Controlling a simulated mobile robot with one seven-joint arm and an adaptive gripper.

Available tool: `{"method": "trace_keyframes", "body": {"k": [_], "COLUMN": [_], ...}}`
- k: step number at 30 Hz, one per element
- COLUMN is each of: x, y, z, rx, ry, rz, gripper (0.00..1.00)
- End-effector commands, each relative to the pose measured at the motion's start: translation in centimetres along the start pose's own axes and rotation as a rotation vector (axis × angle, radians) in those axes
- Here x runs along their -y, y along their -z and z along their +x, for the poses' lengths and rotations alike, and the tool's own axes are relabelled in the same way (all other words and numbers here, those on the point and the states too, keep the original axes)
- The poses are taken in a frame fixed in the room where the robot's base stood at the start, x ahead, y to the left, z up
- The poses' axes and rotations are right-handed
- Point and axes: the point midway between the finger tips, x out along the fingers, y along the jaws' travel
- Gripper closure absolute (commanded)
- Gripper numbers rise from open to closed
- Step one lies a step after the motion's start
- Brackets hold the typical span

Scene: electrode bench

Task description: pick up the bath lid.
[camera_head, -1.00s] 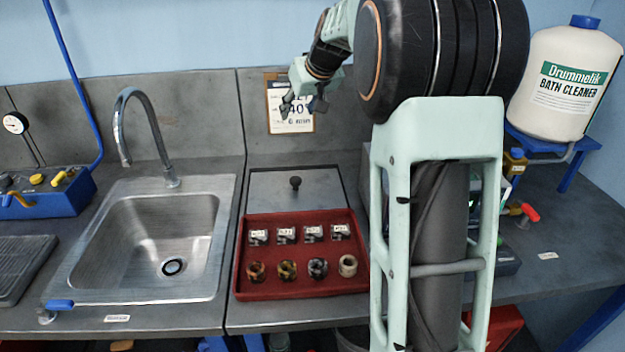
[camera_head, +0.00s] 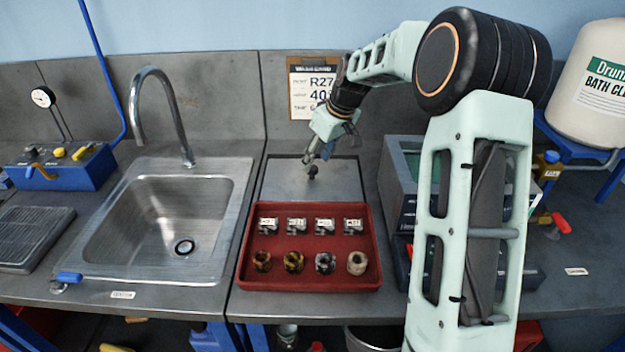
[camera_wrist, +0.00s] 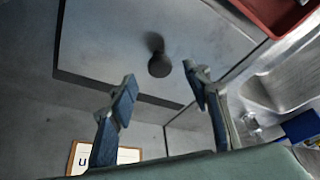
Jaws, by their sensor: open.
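The bath lid (camera_head: 283,185) is a flat grey plate with a dark round knob (camera_head: 313,171), lying on the bench behind the red tray. In the wrist view the lid (camera_wrist: 100,45) fills the upper middle, and its knob (camera_wrist: 159,66) appears slightly beyond the fingertips, in line with the gap between them. My gripper (camera_head: 318,155) is open and empty, just above the knob in the head view. Its two blue-grey fingers also show in the wrist view (camera_wrist: 160,92). I see no contact with the knob.
The red tray (camera_head: 309,236) with several small jars and fittings sits in front of the lid. A steel sink (camera_head: 140,220) with a tall faucet (camera_head: 182,115) is on the left. A grey box-shaped unit (camera_head: 397,178) stands right of the lid. A clipboard (camera_head: 310,87) leans on the back wall.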

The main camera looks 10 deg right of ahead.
Motion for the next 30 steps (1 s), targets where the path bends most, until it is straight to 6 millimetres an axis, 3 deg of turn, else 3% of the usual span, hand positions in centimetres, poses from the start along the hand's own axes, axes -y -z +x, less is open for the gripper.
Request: {"method": "trace_keyframes", "body": {"k": [12, 19, 30], "x": [0.1, 0.0, 0.1], "y": [0.0, 0.1, 0.1], "z": [4.9, 5.2, 5.1], "rx": [0.001, -0.001, -0.001], "ry": [0.001, -0.001, -0.001], "rz": [0.001, 0.001, 0.001], "gripper": [0.55, 0.55, 0.96]}}
